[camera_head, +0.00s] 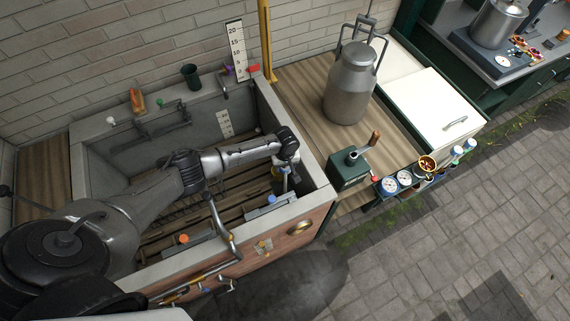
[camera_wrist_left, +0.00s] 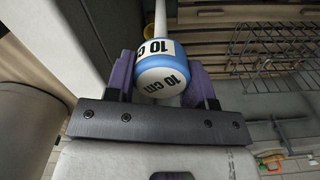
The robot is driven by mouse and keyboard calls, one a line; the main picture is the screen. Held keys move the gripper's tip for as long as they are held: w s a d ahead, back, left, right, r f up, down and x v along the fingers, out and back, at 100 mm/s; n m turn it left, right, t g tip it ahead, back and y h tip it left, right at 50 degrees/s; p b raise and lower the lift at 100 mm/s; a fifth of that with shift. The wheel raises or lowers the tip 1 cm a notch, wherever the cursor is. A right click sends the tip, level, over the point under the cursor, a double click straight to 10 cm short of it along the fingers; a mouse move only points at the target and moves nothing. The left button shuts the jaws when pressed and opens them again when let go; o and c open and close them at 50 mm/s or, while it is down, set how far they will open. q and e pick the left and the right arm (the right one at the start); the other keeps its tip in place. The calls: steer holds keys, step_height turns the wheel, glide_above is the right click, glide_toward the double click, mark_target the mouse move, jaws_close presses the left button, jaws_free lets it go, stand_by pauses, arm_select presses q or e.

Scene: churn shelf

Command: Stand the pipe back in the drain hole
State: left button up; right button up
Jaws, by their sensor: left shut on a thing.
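The pipe (camera_wrist_left: 161,20) is white, with a blue-and-white collar (camera_wrist_left: 161,74) marked "10 cm" at its near end. In the left wrist view the collar sits between the two purple finger pads of my left gripper (camera_wrist_left: 160,85), which is shut on it. The pipe runs away from the gripper, and its far end is out of frame. In the head view my left gripper (camera_head: 281,183) points down inside the right end of the stone sink (camera_head: 313,157). A small bluish part shows there, too small to make out. The drain hole is not visible. My right gripper is not in view.
Wooden slats (camera_head: 160,240) cover the sink floor, and a wire rack (camera_wrist_left: 275,68) shows in the left wrist view. A grey milk churn (camera_head: 350,88) stands on the wooden counter right of the sink. A green cup (camera_head: 190,76) stands on the back rim.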

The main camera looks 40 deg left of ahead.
arm_select(q)
steer(key=shift+f, duration=0.3)
steer(key=o, duration=1.6)
steer(key=shift+r, duration=0.15)
steer(key=shift+r+p, duration=1.2)
steer(key=shift+p, duration=0.15)
steer(key=shift+r+p, duration=1.7)
steer(key=shift+p, duration=0.05)
steer(key=shift+r+p, duration=1.5)
steer(key=shift+p, duration=0.1)
